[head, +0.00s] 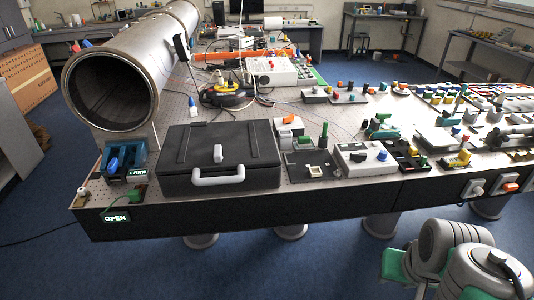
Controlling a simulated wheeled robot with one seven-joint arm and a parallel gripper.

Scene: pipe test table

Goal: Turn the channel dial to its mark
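A light grey box (365,170) sits near the front edge of the table, right of the black case. It has a small round knob (382,155) on top, which may be the channel dial. No label or mark can be read on it at this size. A larger pale instrument box (273,72) with small controls stands farther back, so I cannot be sure which one carries the dial. My arm shows at the bottom right, in front of the table and well apart from both boxes. My gripper itself cannot be made out.
A black case (220,180) with a pale handle stands at the front left. A large metal pipe (170,52) lies behind it. A blue fixture (124,160) and an OPEN sign (115,217) are at the left corner. Many small fixtures crowd the table's right half.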

